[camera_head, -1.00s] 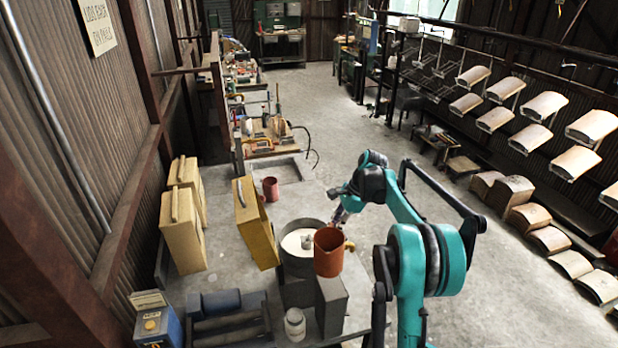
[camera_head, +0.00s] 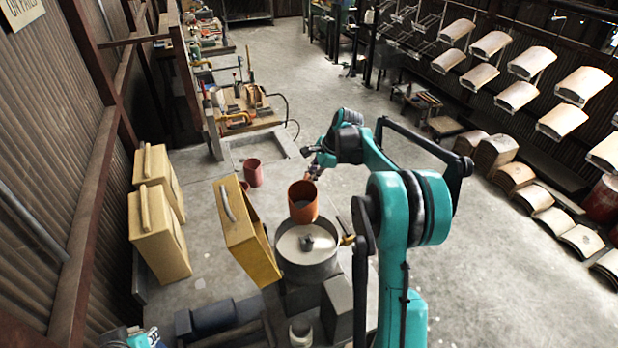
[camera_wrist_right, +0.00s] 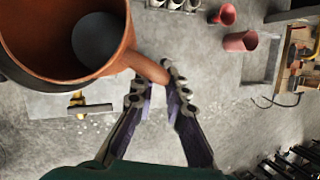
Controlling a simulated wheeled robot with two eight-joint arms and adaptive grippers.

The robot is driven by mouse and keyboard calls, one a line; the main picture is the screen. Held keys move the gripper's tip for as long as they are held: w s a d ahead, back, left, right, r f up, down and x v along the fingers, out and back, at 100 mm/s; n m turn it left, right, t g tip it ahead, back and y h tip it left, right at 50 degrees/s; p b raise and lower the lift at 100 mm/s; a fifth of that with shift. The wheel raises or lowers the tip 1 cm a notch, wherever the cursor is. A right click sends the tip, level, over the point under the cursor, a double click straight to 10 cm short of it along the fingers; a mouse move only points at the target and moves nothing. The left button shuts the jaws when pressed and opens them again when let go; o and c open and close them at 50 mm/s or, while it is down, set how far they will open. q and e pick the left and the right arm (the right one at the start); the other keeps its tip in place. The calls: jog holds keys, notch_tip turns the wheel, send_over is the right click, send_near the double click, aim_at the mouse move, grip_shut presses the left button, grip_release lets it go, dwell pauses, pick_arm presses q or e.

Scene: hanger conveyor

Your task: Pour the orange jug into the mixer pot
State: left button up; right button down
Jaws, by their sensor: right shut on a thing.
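The orange jug (camera_head: 303,207) appears at the far side of the mixer pot in the head view, close to upright, its base overlapping the pot's far rim. Its height above the rim is hard to tell. Grey contents show inside it. My right gripper (camera_head: 313,172) is shut on the jug's handle; in the right wrist view the fingers (camera_wrist_right: 155,88) close around the handle, with the jug (camera_wrist_right: 110,70) at upper left. The round grey mixer pot (camera_head: 307,270) holds a pale surface with a dark central hub.
A yellow case (camera_head: 247,235) leans close to the pot's left. A grey block (camera_head: 338,310) and a pale jar (camera_head: 301,332) stand in front. Reddish cups (camera_head: 253,173) stand beyond on the floor. Two yellow cases (camera_head: 158,225) stand left. Open floor lies at right.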

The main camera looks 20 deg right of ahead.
jog(key=shift+r+t+h, duration=0.3)
jog(key=shift+r+t, duration=0.3)
jog(key=shift+r, duration=0.2)
jog(key=shift+w+r, duration=0.1)
jog(key=shift+w, duration=0.1)
jog(key=shift+r+t, duration=0.45)
jog(key=shift+t, duration=0.15)
jog(key=shift+r+n+h, duration=0.1)
jog(key=shift+n+h, duration=0.2)
jog(key=shift+s+a+r+t, duration=0.15)
jog(key=shift+s+r+t, duration=0.1)
jog(key=shift+r+t, duration=0.25)
jog(key=shift+f, duration=0.1)
